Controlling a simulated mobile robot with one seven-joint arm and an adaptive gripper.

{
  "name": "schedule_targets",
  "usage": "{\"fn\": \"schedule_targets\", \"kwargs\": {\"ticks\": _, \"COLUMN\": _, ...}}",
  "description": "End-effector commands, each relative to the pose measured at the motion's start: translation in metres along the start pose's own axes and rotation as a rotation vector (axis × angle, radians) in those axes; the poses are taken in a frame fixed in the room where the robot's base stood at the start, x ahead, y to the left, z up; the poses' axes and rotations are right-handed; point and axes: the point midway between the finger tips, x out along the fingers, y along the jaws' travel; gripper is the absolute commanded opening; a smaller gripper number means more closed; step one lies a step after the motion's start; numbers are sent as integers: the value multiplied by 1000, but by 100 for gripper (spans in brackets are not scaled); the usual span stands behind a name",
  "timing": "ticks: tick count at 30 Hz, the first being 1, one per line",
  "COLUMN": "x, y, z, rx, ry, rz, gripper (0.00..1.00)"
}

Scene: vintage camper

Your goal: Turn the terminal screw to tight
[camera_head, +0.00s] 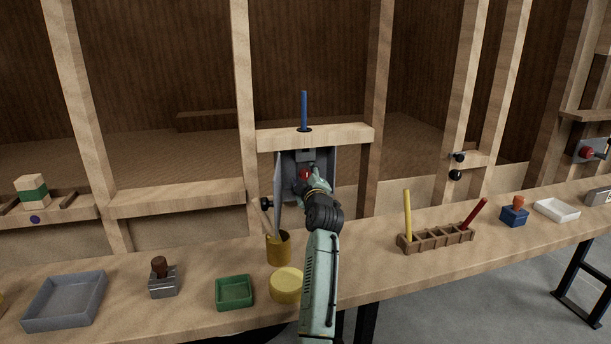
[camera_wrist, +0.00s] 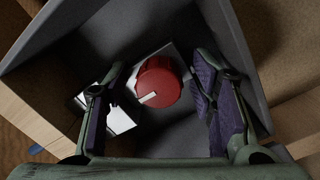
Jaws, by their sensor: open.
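The terminal screw looks like a red round knob with a white mark line (camera_wrist: 158,82). It sits inside a grey open box (camera_wrist: 240,50) fixed between the wall studs. In the head view the red knob (camera_head: 304,174) shows only in part, with my arm in front of it. My gripper (camera_wrist: 160,95) is open, with one finger on each side of the knob. Gaps show between the fingers and the knob in the wrist view. A white plate or label (camera_wrist: 118,122) lies behind the left finger. In the head view my gripper (camera_head: 314,178) is at the box opening.
The box's door (camera_head: 278,195) stands open on the left. A blue rod (camera_head: 304,110) stands in the ledge above. On the bench are a yellow cup (camera_head: 279,250), a yellow round lid (camera_head: 287,284), a green tray (camera_head: 234,292) and a wooden rack (camera_head: 436,241).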

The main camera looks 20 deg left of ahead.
Motion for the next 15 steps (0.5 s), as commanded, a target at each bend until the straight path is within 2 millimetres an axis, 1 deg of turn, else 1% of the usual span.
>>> {"fn": "schedule_targets", "kwargs": {"ticks": 6, "x": 0, "y": 0, "z": 0, "rx": 0, "ry": 0, "rz": 0, "gripper": 51}}
{"fn": "schedule_targets", "kwargs": {"ticks": 15, "x": 0, "y": 0, "z": 0, "rx": 0, "ry": 0, "rz": 0, "gripper": 32}}
